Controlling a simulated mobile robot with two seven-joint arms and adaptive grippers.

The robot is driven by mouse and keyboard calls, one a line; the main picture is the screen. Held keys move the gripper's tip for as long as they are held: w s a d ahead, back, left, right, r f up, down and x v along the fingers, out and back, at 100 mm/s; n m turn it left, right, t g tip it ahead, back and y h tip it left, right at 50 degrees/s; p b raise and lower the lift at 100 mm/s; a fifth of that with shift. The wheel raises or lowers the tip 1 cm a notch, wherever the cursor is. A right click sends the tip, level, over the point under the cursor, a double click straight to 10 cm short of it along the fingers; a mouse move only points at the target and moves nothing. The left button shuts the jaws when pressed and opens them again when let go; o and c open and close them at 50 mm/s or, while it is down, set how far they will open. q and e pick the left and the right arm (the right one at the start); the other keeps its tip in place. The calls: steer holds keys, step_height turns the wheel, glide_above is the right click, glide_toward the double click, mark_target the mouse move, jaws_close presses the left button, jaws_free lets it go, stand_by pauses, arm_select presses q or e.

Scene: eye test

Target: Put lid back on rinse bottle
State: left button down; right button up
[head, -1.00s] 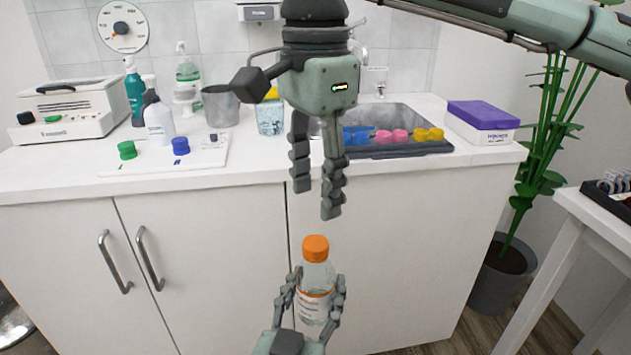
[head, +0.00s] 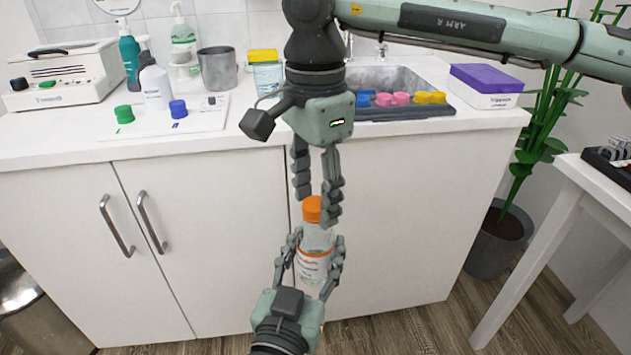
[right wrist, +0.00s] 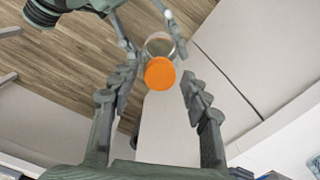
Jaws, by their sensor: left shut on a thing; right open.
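A clear bottle (head: 318,238) with a white and orange label is upright, slightly tilted, in front of the cabinet doors. An orange lid (head: 312,208) sits on its top; I cannot tell how tightly. My left gripper (head: 312,255) is shut on the bottle's body from below. My right gripper (head: 316,203) points down, open, its fingers on either side of the lid. In the right wrist view the lid (right wrist: 160,73) lies between the open fingers (right wrist: 160,78) with a gap on both sides. The lid hides part of the bottle (right wrist: 160,44) there.
On the white counter (head: 60,150), a board (head: 208,122) holds a green cap (head: 124,114) and a blue cap (head: 178,109). A dark tray (head: 440,108) with coloured caps is by the sink. A side table (head: 575,185) and plant pot (head: 497,240) stand right.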

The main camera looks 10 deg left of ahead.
jaws_close()
steer(key=m, duration=0.4)
steer(key=shift+m, duration=0.3)
steer(key=m, duration=0.4)
steer(key=shift+o, duration=0.8)
jaws_free()
step_height(320, 180, up, 12)
